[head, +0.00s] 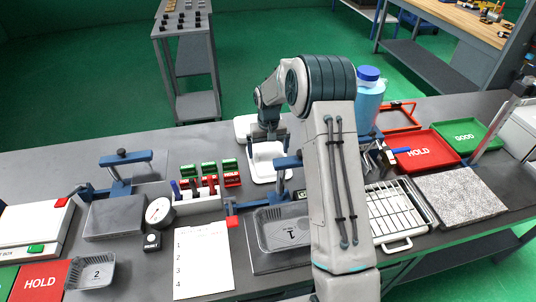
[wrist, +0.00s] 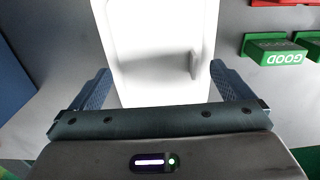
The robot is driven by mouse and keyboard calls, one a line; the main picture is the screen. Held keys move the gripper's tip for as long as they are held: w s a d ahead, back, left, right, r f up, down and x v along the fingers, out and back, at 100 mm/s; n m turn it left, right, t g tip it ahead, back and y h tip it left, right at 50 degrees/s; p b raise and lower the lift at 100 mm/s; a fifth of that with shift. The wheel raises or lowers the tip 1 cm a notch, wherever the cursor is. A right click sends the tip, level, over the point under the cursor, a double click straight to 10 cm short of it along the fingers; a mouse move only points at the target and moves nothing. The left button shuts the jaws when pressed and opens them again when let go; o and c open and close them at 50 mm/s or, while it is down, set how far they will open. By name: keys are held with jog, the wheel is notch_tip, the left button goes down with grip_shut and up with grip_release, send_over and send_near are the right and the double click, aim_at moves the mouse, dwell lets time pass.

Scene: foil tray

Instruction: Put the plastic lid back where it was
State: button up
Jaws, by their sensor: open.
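A white, rounded rectangular piece (head: 268,172), which looks like the plastic lid, lies on the bench behind the foil tray marked 1 (head: 262,238). My gripper (head: 268,137) is over the back part of this piece. In the wrist view the white piece (wrist: 150,35) fills the middle and shows a small raised tab. My gripper (wrist: 160,72) is open, with one finger at each side of the piece. I cannot tell whether the fingers touch it. The piece's near end is hidden behind the gripper body.
A foil tray marked 2 (head: 91,273) sits at the front left.

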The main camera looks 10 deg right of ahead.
aim_at(268, 158)
notch_tip(268, 158, up, 8)
jog(key=b, duration=0.1)
jog(key=shift+t, duration=0.8)
jog(key=s+r, duration=0.4)
jog(key=s, duration=0.1)
jog(key=s+r, duration=0.4)
jog(key=s, duration=0.2)
jog(key=s+r, duration=0.4)
jog(key=s, duration=0.1)
jog(key=shift+s+a+r, duration=0.15)
jog(key=shift+s+r, duration=0.05)
jog(key=shift+s, duration=0.15)
jog(key=s+f+t, duration=0.1)
jog(key=s, duration=1.7)
jog(key=shift+s+f+t, duration=0.25)
jog(key=shift+s+t, duration=0.05)
